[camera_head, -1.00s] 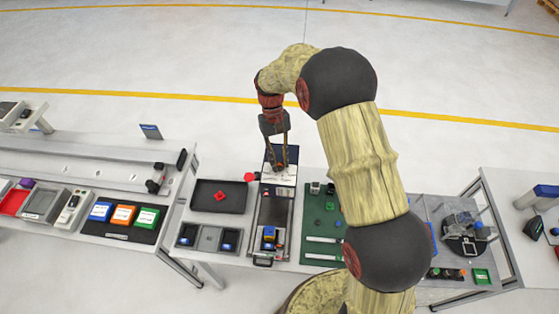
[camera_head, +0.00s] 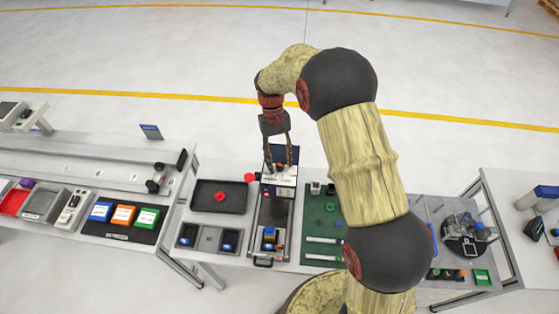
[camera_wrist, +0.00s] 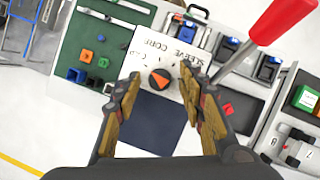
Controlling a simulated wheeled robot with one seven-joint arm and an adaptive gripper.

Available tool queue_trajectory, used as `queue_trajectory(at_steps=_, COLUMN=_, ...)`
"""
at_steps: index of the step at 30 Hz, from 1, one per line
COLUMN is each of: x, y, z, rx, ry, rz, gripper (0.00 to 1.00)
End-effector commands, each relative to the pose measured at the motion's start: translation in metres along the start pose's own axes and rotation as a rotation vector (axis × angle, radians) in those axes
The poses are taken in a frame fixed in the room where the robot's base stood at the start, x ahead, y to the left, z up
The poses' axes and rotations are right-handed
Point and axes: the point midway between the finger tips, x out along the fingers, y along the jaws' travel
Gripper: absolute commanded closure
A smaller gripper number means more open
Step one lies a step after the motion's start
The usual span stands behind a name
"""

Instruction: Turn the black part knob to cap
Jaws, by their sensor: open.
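The part knob (camera_wrist: 160,79) is round and black with an orange pointer, on a white panel (camera_wrist: 149,62) in the wrist view. The panel text appears upside down; CORE and SLEEVE can be read, and a CAP label is at the left. I cannot tell exactly which label the pointer faces. My gripper (camera_wrist: 160,72) is open and empty, with one finger on each side of the knob; contact is not clear. In the head view my gripper (camera_head: 281,169) is over the panel at the far end of the middle station, and its fingers partly hide the panel.
A red-handled lever (camera_wrist: 272,22) rises close beside the right finger in the wrist view. A black tray with a red part (camera_head: 220,197) lies left of the station. A green board (camera_head: 322,228) lies to the right.

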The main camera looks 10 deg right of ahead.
Motion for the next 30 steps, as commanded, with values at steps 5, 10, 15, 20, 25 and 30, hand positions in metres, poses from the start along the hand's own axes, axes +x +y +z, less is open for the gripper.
queue_trajectory(at_steps=5, x=-0.009, y=0.000, z=-0.001, rx=0.000, ry=0.002, rz=0.000, gripper=0.60)
queue_trajectory(at_steps=10, x=-0.038, y=0.000, z=-0.001, rx=0.000, ry=0.003, rz=0.000, gripper=0.60)
queue_trajectory(at_steps=15, x=-0.073, y=0.000, z=-0.001, rx=0.000, ry=0.003, rz=0.000, gripper=0.60)
queue_trajectory(at_steps=20, x=-0.100, y=0.000, z=-0.001, rx=0.000, ry=0.002, rz=0.000, gripper=0.60)
queue_trajectory(at_steps=25, x=-0.116, y=0.000, z=-0.001, rx=0.000, ry=0.000, rz=0.000, gripper=0.60)
queue_trajectory(at_steps=30, x=-0.120, y=0.000, z=-0.001, rx=0.000, ry=-0.001, rz=0.000, gripper=0.60)
